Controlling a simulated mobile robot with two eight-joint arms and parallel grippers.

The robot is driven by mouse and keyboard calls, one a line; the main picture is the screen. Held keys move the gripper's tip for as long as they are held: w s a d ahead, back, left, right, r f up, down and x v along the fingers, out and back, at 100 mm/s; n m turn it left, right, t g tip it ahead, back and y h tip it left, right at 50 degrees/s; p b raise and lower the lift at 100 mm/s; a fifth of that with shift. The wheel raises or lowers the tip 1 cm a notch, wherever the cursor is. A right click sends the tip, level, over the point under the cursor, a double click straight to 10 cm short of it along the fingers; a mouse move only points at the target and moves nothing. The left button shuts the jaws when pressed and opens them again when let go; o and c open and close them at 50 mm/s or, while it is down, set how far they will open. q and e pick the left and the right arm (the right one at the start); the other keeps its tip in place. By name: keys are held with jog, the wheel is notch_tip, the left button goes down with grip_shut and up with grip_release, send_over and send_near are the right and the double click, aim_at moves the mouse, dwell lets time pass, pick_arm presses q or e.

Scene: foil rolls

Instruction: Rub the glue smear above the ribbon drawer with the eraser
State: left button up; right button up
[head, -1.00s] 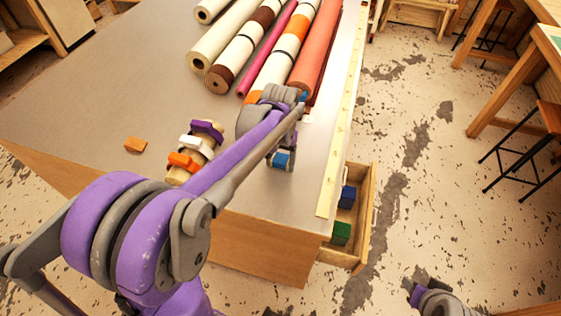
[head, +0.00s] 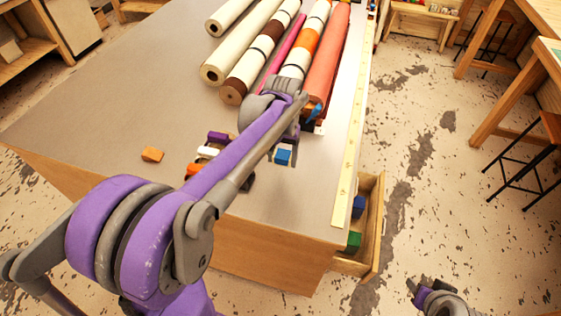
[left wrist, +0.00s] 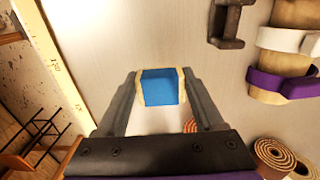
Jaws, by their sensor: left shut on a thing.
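My left gripper (head: 284,158) is shut on a blue block (left wrist: 161,88), which I take for the eraser. The block shows between the fingers in the left wrist view, with cream parts at its sides. In the head view, the gripper is over the table, between the roll ends and the near edge; contact with the top is unclear. An open drawer (head: 372,245) with blue and green pieces juts from the table's right side. I cannot make out a glue smear. My right gripper (head: 414,287) is low at the bottom right, too small to read.
Several rolls (head: 262,45) lie on the table (head: 110,110) beyond my gripper. A post with coloured clips (left wrist: 285,60) is beside it, partly behind my arm in the head view. An orange block (head: 152,154) lies further left. A yellow ruler strip (head: 352,165) runs along the right edge.

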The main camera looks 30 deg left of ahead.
pick_arm(q)
jog(key=shift+r+p, duration=0.4)
jog(key=shift+r, duration=0.85)
pick_arm(e)
jog(key=shift+w+r, duration=0.15)
jog(key=shift+r, duration=0.6)
pick_arm(q)
jog(key=shift+d+f, duration=0.1)
pick_arm(e)
jog(key=shift+f, duration=0.15)
